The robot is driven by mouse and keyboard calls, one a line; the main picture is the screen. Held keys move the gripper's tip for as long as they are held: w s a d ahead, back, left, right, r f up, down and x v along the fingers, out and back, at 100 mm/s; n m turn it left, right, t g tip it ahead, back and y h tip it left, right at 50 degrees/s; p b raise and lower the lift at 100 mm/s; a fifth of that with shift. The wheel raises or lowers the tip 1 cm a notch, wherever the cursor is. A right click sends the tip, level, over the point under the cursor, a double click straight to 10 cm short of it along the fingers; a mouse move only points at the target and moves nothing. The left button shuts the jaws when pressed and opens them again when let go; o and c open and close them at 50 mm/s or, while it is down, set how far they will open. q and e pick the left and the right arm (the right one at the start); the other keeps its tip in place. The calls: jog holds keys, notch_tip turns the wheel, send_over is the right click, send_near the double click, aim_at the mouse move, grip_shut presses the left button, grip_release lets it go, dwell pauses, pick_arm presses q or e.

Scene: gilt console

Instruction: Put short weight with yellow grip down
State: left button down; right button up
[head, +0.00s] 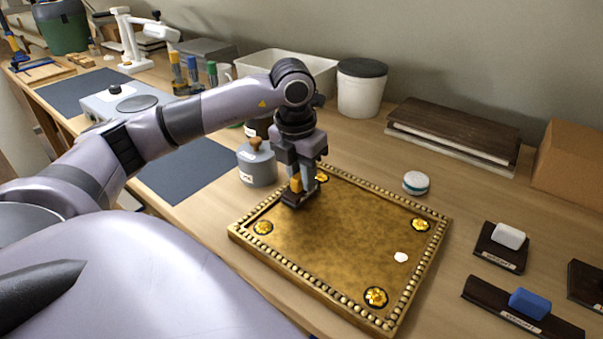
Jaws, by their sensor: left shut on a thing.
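The short weight with the yellow grip (295,185) has a dark base. It is at the upper left part of the gilt panel (320,250), low over or on its surface; I cannot tell whether it touches. My left gripper (298,173) points down and is shut on the yellow grip, with the fingers partly covering it. The panel lies flat on the bench, with a beaded rim and gold flower bosses near its corners. A small white patch (401,257) shows on its right part. My right gripper is not in view.
Right of the panel are a dark weight with a white grip (508,236) and a longer one with a blue grip (529,303). A grey pot with a wooden knob (257,166) stands close behind the gripper. A small round tin (416,182) sits behind the panel.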

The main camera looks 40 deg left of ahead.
aim_at(297, 177)
pick_arm(q)
jog(key=shift+f, duration=0.15)
jog(key=c, duration=0.9)
grip_release()
jog(key=shift+r, duration=0.25)
jog(key=r, duration=0.4)
jog(key=s+r+p, duration=0.1)
jog(key=r, duration=0.6)
jog(key=shift+s+d+r, duration=0.1)
jog(key=shift+s+r, duration=0.1)
jog(key=shift+r, duration=0.2)
